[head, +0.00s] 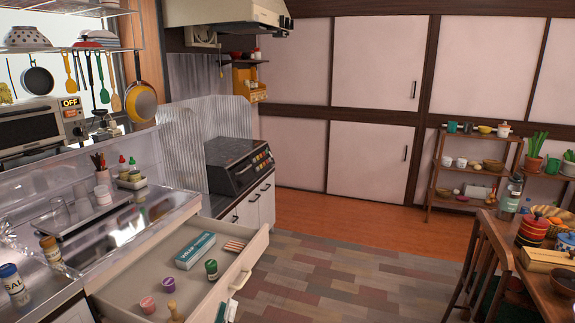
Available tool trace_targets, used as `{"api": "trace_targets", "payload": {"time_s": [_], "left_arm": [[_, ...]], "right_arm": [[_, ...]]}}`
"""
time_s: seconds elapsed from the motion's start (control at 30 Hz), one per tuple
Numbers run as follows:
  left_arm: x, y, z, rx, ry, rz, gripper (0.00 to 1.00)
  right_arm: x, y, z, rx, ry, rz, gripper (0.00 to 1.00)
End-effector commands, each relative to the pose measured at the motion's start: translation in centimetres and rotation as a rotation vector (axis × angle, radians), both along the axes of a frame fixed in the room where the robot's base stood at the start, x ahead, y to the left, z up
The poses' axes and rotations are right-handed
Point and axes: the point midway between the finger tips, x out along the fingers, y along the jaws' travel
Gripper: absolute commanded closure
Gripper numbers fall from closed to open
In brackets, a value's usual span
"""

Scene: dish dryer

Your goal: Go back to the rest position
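I cannot make out either of my grippers in the head view. The open drawer (120,296) juts out from the counter at the lower left. In it lie a teal box (195,251), a striped item (234,245), a jar with a green lid (211,269), two small pink-purple jars (168,284) and a wooden item (174,312) at the bottom edge. No gripper shows at the drawer or its handle.
The counter at left holds a metal tray (75,227), glasses, spice jars (50,250) and bottles (123,167). Utensils and pans hang above it. A wooden table (545,296) and chair stand at lower right. The tiled floor (330,275) between is clear.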

Motion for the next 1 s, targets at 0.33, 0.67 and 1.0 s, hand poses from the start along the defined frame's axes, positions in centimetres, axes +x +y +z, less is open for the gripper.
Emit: {"api": "trace_targets", "payload": {"time_s": [0.33, 0.67, 1.0], "left_arm": [[-12.2, 1.3, -16.4, 0.577, 0.347, -0.096, 0.83], [-22.5, 4.2, -23.8, 0.989, 0.579, -0.218, 0.83], [-24.9, 5.5, -22.2, 1.126, 0.618, -0.242, 0.83]], "right_arm": [[2.0, 0.1, -0.8, -0.015, -0.045, 0.024, 0.60], [1.8, 0.4, -2.1, -0.015, -0.035, 0.031, 0.60], [3.9, 0.4, 2.0, -0.011, -0.103, 0.030, 0.60]]}}
